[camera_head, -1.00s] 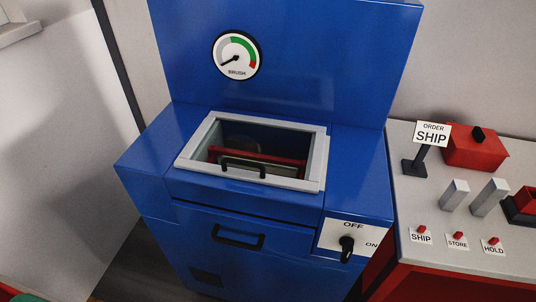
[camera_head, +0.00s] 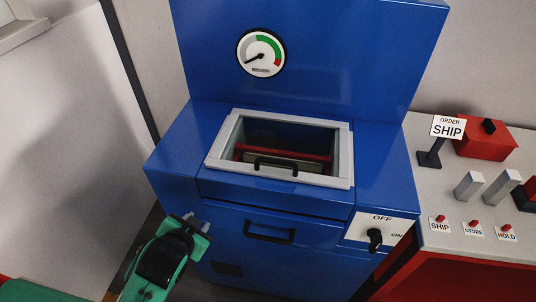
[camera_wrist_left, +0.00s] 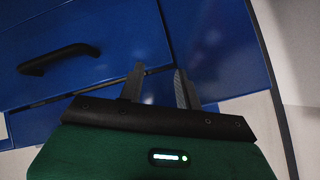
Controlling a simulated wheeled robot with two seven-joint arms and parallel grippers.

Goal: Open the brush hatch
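The brush hatch appears to be the blue front panel (camera_head: 225,217) of the blue machine, with a black bar handle (camera_head: 270,232); it looks shut. The handle also shows at the upper left of the left wrist view (camera_wrist_left: 58,58). My left gripper (camera_head: 197,222) is at the machine's lower left front, left of the handle and apart from it. Its two fingers (camera_wrist_left: 158,88) stand apart with nothing between them, so it is open. My right gripper is not in view.
A grey-framed opening (camera_head: 341,155) with a second black handle (camera_head: 275,166) is on top. A BRUSH gauge (camera_head: 261,53) is above it. An OFF/ON knob (camera_head: 375,238) is at the right front. A counter (camera_head: 450,195) with blocks and buttons stands to the right.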

